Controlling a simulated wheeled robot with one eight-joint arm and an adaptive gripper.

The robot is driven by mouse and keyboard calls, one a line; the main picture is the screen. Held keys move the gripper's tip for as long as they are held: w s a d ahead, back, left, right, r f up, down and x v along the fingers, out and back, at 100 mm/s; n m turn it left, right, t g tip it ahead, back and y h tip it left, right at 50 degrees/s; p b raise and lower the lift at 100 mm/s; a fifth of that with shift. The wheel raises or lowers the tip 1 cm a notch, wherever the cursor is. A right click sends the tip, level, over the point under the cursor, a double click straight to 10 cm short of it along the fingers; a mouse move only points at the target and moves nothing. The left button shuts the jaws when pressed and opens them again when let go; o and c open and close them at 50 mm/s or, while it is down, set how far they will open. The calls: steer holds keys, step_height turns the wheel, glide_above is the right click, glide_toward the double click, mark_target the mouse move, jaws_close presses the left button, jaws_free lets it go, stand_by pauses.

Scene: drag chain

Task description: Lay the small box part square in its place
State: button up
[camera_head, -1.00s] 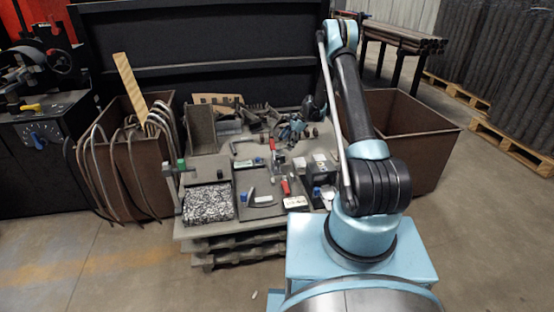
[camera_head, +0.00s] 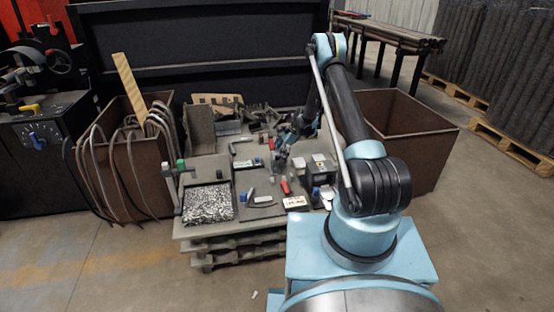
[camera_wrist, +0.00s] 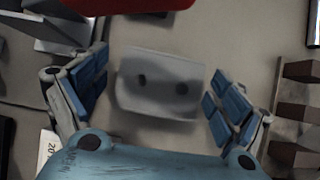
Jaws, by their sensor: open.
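A small grey box part with two dark holes (camera_wrist: 146,98) lies in the middle of the wrist view, on a pale grey surface. It looks slightly turned and blurred. My gripper (camera_wrist: 157,84) is open, with blue-padded fingers on either side of the box part. A gap shows between the part and each finger. In the head view my gripper (camera_head: 284,146) is low over the middle of the workbench top (camera_head: 228,166). The box part cannot be made out surely there. I cannot tell which spot is its place.
A red object (camera_wrist: 140,3) crosses the top of the wrist view, and brown stepped blocks (camera_wrist: 298,112) stand at its right. In the head view, a tray of metal chips (camera_head: 208,204), a red-handled tool (camera_head: 285,186) and several small parts crowd the bench.

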steer(key=c, duration=1.3)
